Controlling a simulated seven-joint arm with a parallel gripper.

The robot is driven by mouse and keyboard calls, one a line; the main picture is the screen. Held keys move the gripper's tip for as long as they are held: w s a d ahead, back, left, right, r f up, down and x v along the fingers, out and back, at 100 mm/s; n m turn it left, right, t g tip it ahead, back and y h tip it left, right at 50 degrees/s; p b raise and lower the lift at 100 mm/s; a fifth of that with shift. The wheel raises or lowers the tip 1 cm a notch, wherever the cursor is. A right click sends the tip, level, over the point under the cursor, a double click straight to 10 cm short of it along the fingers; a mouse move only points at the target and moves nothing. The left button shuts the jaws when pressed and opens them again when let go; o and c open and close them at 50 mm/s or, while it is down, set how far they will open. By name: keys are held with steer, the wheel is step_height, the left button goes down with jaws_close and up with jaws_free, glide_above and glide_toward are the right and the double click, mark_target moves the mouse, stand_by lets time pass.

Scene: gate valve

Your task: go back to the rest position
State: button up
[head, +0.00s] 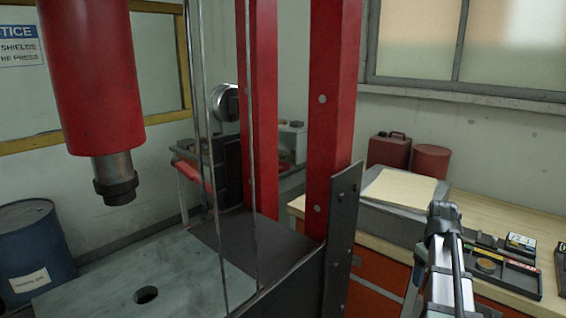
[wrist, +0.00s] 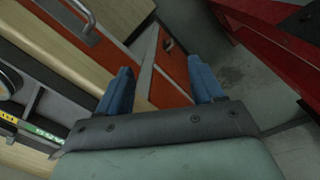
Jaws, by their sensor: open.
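My gripper (wrist: 162,82) shows in the wrist view as two blue fingers standing wide apart on a dark bracket. It is open and nothing is between the fingers. Behind the gap are the wooden edge and orange-red front of a cabinet (wrist: 172,90), with grey floor to the right. In the head view part of my arm rises at the lower right, in front of the workbench (head: 490,205). I cannot make out the fingers there. No gate valve can be made out in either view.
A red press frame (head: 333,120) with a hanging ram (head: 115,178) stands over a grey bed (head: 90,290) at left and centre. A blue barrel (head: 38,250) is at far left. The workbench carries a black tray (head: 510,275), a red can (head: 390,151) and a grey case (head: 390,215).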

steer(key=s+a+f+g, duration=0.1)
steer(key=s+a+f, duration=0.2)
steer(key=a+f, duration=0.55)
steer(key=s+a+f+m+g+y, duration=0.1)
steer(key=s+a+f, duration=0.2)
steer(key=f, duration=1.1)
steer(key=s+a+f+g, duration=0.1)
steer(key=s+a+f, duration=0.2)
steer(key=a+f, duration=0.55)
steer(key=s+a+f+g, duration=0.2)
steer(key=s+a+f, duration=0.2)
steer(key=s+f, duration=0.6)
steer(key=s+a+f+m+g, duration=0.1)
steer(key=s+a+f, duration=0.3)
steer(key=s+f, duration=0.7)
steer(key=s, duration=0.5)
steer(key=shift+s+a+f+m+g+h, duration=0.2)
steer(key=shift+s+a+m+g+h, duration=0.1)
steer(key=shift+g, duration=0.1)
